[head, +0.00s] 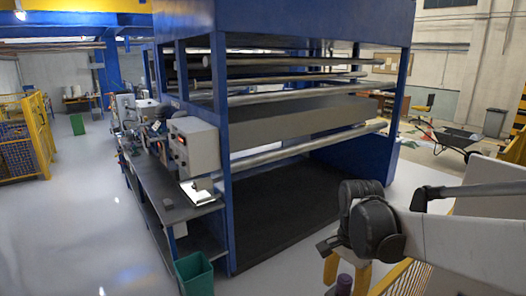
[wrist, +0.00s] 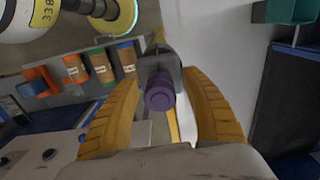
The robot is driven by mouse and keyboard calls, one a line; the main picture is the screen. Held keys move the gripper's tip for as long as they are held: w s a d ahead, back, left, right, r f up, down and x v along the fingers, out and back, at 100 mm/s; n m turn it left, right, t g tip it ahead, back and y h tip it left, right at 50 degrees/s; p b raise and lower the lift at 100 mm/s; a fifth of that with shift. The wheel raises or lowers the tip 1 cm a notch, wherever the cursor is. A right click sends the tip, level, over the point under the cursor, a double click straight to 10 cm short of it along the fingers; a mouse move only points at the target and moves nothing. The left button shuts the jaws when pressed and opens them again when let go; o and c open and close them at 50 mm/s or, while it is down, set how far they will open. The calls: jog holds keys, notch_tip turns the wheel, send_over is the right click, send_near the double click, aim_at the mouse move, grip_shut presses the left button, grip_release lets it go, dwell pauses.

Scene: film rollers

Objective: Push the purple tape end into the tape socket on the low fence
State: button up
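The purple tape end (wrist: 160,93) is a short purple cylinder with a grey block behind it. In the wrist view it sits between the two yellow fingers of my gripper (wrist: 161,75), whose tips meet the sides of the grey block. In the head view my gripper (head: 346,270) points down at the bottom, right of centre, with the purple tape end (head: 345,283) dark between its fingers. A low yellow fence (head: 402,277) stands just right of the gripper. I cannot make out the tape socket on it.
A large blue-framed roller machine (head: 222,120) stands behind the gripper. A green bin (head: 195,274) stands at the bottom left of the machine, beside a bench with a grey control box (head: 193,144). Pale floor is open at the left.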

aim_at(345, 278)
grip_shut()
jog(key=shift+r, duration=0.2)
jog(key=shift+r+p, duration=2.05)
jog(key=shift+r, duration=0.8)
jog(key=shift+a, duration=0.1)
